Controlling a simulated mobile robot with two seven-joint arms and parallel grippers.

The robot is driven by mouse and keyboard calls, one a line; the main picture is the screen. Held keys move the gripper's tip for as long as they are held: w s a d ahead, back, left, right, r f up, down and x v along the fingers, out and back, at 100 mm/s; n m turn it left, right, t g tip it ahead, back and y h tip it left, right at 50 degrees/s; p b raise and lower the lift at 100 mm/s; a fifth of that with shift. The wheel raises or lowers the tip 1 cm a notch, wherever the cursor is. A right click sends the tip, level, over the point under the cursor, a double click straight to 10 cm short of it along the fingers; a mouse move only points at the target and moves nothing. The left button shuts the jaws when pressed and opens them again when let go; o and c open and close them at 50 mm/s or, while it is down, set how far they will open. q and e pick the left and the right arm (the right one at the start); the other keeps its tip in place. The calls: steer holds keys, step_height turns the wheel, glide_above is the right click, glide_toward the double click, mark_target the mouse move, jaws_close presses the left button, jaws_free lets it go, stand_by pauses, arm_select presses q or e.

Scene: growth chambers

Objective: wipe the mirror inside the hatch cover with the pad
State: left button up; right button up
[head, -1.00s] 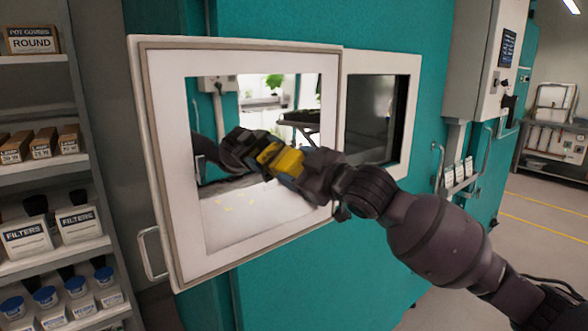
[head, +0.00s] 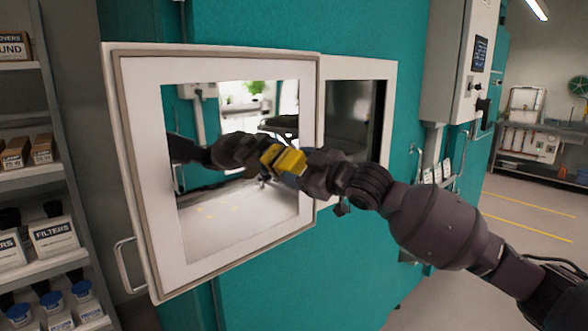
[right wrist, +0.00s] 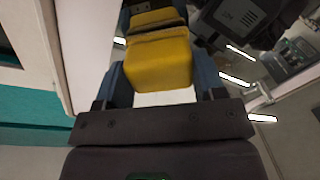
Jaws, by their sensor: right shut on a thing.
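The hatch cover (head: 143,190) stands open, with a white frame and a mirror (head: 235,225) set in its inner face. My right gripper (head: 287,164) is shut on the yellow pad (head: 291,163) in front of the mirror's right part, around mid-height. The right wrist view shows the pad (right wrist: 158,68) between the two blue-grey fingers, with its reflection just beyond. The pad is touching or very close to the glass; I cannot tell which. The mirror also reflects my arm. My left gripper is not in view.
The hatch opening (head: 388,100) lies right of the cover in the teal chamber wall (head: 270,285). A handle (head: 125,268) is on the cover's left edge. Shelves (head: 30,175) with boxes and bottles stand at the left. A grey cabinet (head: 448,60) is on the right.

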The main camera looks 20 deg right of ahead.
mark_target(290, 170)
steer(key=shift+w+d, duration=0.1)
steer(key=shift+d, duration=0.15)
steer(key=shift+s+a+f, duration=0.1)
steer(key=shift+s+a, duration=0.2)
steer(key=shift+a, duration=0.35)
steer(key=shift+s+a, duration=0.55)
steer(key=shift+a, duration=0.35)
steer(key=shift+s+a, duration=0.35)
steer(key=shift+a, duration=0.45)
steer(key=shift+s+a, duration=0.3)
steer(key=shift+a, duration=0.5)
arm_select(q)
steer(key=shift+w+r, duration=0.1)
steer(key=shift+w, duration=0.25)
arm_select(e)
steer(key=shift+s+a, duration=0.25)
steer(key=shift+a, duration=0.4)
steer(key=shift+s+a, duration=0.25)
steer(key=shift+a, duration=0.35)
steer(key=shift+s+a, duration=0.25)
steer(key=shift+a, duration=0.4)
steer(key=v, duration=0.9)
